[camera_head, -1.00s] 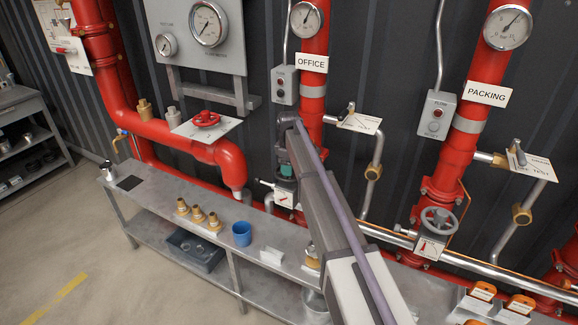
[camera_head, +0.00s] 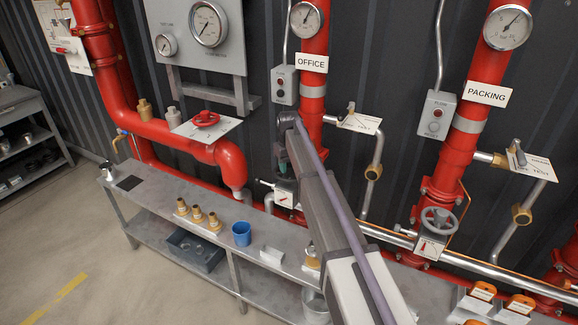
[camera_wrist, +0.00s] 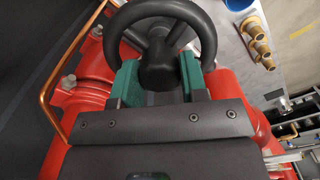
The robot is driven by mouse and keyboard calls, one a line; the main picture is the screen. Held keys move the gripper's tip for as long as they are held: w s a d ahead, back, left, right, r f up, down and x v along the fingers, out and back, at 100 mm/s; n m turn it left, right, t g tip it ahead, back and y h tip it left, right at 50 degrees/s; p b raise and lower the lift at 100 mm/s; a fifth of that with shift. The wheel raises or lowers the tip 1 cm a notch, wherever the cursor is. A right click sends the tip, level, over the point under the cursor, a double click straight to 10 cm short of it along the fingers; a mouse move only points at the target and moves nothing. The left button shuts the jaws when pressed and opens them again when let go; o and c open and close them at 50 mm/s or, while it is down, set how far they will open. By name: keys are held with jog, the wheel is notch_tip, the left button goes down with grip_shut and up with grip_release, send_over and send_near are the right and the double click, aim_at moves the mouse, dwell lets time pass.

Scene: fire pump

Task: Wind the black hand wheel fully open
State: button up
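The black hand wheel (camera_wrist: 208,42) fills the top of the wrist view, with its curved rim, spokes and rounded hub showing. Its lower rim is hidden behind my gripper. My gripper (camera_wrist: 160,76) has its two green fingers close on either side of the hub, with no clear gap between them and the wheel. In the head view, my gripper (camera_head: 284,165) is at the valve on the red pipe labelled OFFICE. There the wheel is mostly hidden by my arm, and its turn position cannot be read.
A grey hand wheel (camera_head: 439,221) is on the PACKING pipe (camera_head: 462,150) to the right. A metal bench (camera_head: 160,198) below holds brass fittings (camera_head: 198,214) and a blue cup (camera_head: 241,233). A copper tube (camera_wrist: 62,85) runs close to the left of the gripper.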

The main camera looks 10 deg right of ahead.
jog(key=c, duration=0.7)
jog(key=n, duration=0.4)
jog(key=shift+n, duration=0.4)
jog(key=n, duration=0.3)
jog(key=n, duration=0.8)
